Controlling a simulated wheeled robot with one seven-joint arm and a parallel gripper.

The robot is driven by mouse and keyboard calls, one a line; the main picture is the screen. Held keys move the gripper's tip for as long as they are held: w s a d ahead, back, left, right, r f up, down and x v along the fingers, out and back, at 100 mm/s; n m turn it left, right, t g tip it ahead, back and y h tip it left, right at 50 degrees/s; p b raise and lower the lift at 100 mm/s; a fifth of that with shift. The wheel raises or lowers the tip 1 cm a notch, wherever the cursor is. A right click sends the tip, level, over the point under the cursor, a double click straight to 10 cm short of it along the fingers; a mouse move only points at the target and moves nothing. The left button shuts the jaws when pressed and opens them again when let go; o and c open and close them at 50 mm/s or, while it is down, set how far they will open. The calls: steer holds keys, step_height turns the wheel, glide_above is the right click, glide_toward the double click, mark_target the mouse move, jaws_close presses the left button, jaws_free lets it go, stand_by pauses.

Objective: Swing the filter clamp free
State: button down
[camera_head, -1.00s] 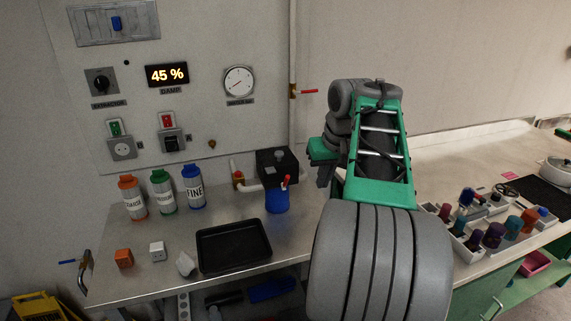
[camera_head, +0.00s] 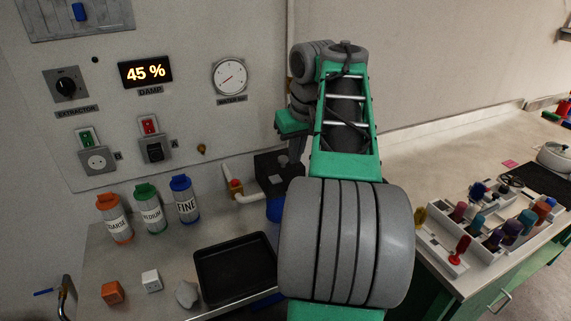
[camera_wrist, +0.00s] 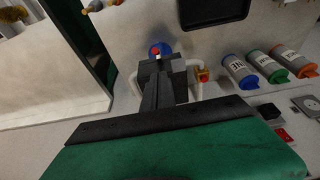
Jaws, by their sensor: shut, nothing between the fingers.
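The filter has a black housing (camera_head: 270,167) with a blue bowl (camera_head: 273,209) under it, at the back right of the metal bench. In the head view my arm covers the bowl's right part, and the clamp's red lever is hidden. In the wrist view the blue bowl (camera_wrist: 163,46) shows just beyond the fingertips, with a small red part (camera_wrist: 155,51), probably the lever, in front of it. My gripper (camera_wrist: 163,66) is shut and empty, pointing at the filter. It also shows in the head view (camera_head: 297,155). I cannot tell whether it touches the lever.
A black tray (camera_head: 210,283) lies on the bench in front of the filter. Coarse (camera_head: 115,222), medium (camera_head: 151,213) and fine (camera_head: 186,203) bottles stand to the left. A white pipe with a brass-and-red fitting (camera_head: 236,186) runs beside the housing. The right counter holds racks of coloured items.

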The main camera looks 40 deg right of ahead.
steer(key=b+x, duration=0.1)
steer(key=x, duration=0.3)
steer(key=b+x, duration=0.2)
steer(key=x, duration=0.3)
steer(key=shift+s+d+f, duration=0.15)
steer(key=shift+d, duration=0.1)
